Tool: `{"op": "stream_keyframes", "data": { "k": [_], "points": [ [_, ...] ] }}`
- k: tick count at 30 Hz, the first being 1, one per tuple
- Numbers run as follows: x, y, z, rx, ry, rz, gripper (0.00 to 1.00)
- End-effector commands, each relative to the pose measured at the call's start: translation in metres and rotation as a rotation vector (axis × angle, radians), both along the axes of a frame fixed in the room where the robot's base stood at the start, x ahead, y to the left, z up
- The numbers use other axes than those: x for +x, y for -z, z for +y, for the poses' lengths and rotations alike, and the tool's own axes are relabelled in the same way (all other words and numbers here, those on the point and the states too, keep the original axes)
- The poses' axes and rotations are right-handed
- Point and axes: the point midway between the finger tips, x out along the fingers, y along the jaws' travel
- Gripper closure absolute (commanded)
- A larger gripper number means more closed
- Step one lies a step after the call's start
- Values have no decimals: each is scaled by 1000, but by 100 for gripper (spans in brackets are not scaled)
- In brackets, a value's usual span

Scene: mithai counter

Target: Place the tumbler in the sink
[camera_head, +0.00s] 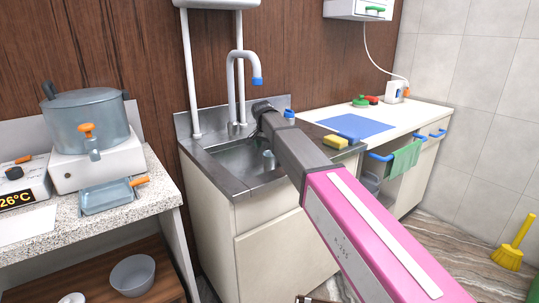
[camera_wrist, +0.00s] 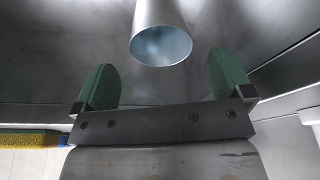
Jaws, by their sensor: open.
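The tumbler (camera_head: 268,160) is a grey metal cup inside the steel sink (camera_head: 240,186) in the head view, partly in the arm's shadow. In the wrist view the tumbler (camera_wrist: 162,40) shows its round open mouth toward the camera, with the grey sink surface (camera_wrist: 60,50) around it. My gripper (camera_wrist: 162,70) has two green-padded fingers spread wide, one to each side of the mouth, with a gap between each and the tumbler. Nothing is between the pads in contact. In the head view my arm reaches over the sink and the fingers cannot be made out.
A faucet (camera_head: 240,75) with a blue tip rises behind the sink. A yellow sponge (camera_head: 335,142) lies on the sink's right edge, near a blue mat (camera_head: 354,127). A counter with a steel pot (camera_head: 86,117) and a blue-grey tray (camera_head: 108,196) stands at left.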

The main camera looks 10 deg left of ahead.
Motion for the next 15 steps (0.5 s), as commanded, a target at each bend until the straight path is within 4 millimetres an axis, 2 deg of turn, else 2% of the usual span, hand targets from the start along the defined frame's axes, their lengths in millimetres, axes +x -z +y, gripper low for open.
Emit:
{"op": "stream_keyframes", "data": {
  "k": [1, 6, 15],
  "points": [
    [-3, -11, 1, 1, 0, -1, 2],
    [-11, -39, 4, 0, -1, -1, 2],
    [-16, -60, 5, 0, 0, 0, 2]
  ]
}}
